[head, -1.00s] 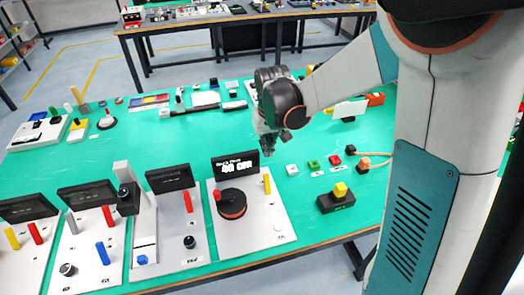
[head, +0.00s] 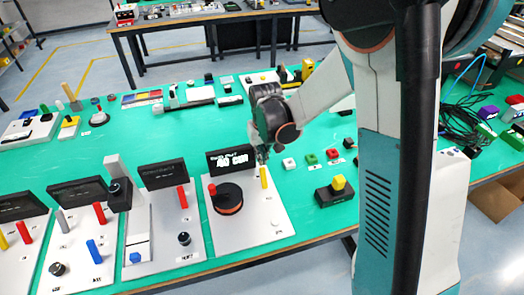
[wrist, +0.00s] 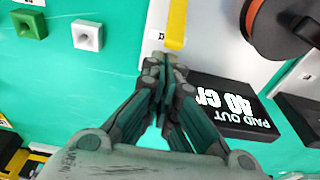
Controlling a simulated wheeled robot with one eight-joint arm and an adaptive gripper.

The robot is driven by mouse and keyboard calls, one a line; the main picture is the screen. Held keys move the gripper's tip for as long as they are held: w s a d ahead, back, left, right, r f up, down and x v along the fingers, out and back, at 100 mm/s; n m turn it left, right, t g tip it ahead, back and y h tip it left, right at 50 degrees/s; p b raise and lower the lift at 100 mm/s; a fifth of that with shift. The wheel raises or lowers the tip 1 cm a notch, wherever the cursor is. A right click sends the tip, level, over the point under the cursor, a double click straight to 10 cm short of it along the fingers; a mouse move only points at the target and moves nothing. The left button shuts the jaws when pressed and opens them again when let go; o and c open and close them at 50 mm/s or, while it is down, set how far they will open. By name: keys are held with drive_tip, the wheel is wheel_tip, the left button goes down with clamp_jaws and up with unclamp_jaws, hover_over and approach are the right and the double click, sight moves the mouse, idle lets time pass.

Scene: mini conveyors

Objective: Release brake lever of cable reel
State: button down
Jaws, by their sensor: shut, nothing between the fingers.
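The cable reel station is a light grey plate (head: 262,222) with a black and orange reel (head: 229,200) carrying a red knob. A black display (head: 231,160) behind it reads about 40 cm paid out. The yellow brake lever (head: 263,177) stands at the plate's right side; in the wrist view the lever (wrist: 176,22) is just beyond my fingertips. My gripper (head: 262,158) is shut and empty, right behind the lever's top. In the wrist view my closed fingertips (wrist: 166,60) meet or nearly meet the lever's end; I cannot tell whether they touch.
White (head: 289,163), green (head: 311,159) and red (head: 333,154) blocks stand right of the plate, with a black box bearing a yellow button (head: 338,184) in front. Similar stations with upright levers (head: 183,197) stand to the left.

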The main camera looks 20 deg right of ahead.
sight(265, 173)
drive_tip(key=shift+w+f, duration=0.15)
drive_tip(key=shift+f, duration=0.65)
drive_tip(key=shift+r, duration=0.1)
drive_tip(key=shift+s+r+t+b, duration=0.2)
drive_tip(key=shift+s+r+t, duration=0.2)
drive_tip(key=shift+s+t, duration=0.4)
drive_tip(key=shift+s+r+t+b, duration=0.2)
drive_tip(key=shift+s+r+t, duration=0.15)
drive_tip(key=shift+s+t, duration=0.4)
drive_tip(key=shift+s+r, duration=0.15)
drive_tip(key=shift+s, duration=0.8)
drive_tip(key=shift+s+r, duration=0.15)
drive_tip(key=shift+s, duration=0.8)
drive_tip(key=shift+r+p, duration=0.6)
drive_tip(key=shift+r, duration=0.25)
